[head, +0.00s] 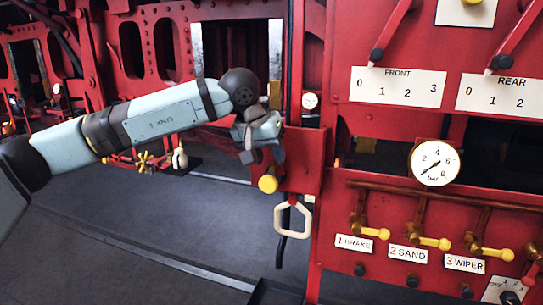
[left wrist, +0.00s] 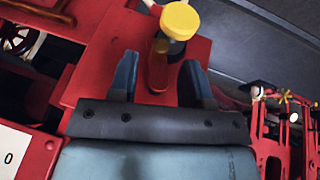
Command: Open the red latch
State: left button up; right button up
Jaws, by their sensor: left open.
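The red latch (left wrist: 158,72) shows in the left wrist view as a short red lever on a red panel, with a round yellow knob (left wrist: 180,20) at its end. In the head view the yellow knob (head: 267,184) shows just below my left gripper (head: 263,156), and most of the lever is hidden. In the left wrist view my left gripper (left wrist: 160,62) is open, with one dark finger on each side of the lever. I cannot tell whether either finger touches it. The knob lies beyond the fingertips. My right gripper is not in view.
A cream loop handle (head: 279,219) hangs below the latch. To the right, a red control panel carries a pressure gauge (head: 437,163), yellow-handled levers (head: 430,242) and a FRONT scale plate (head: 397,86). Open dark floor (head: 200,230) lies to the left.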

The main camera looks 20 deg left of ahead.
aim_at(274, 164)
pick_arm(q)
jog(key=shift+x, duration=1.15)
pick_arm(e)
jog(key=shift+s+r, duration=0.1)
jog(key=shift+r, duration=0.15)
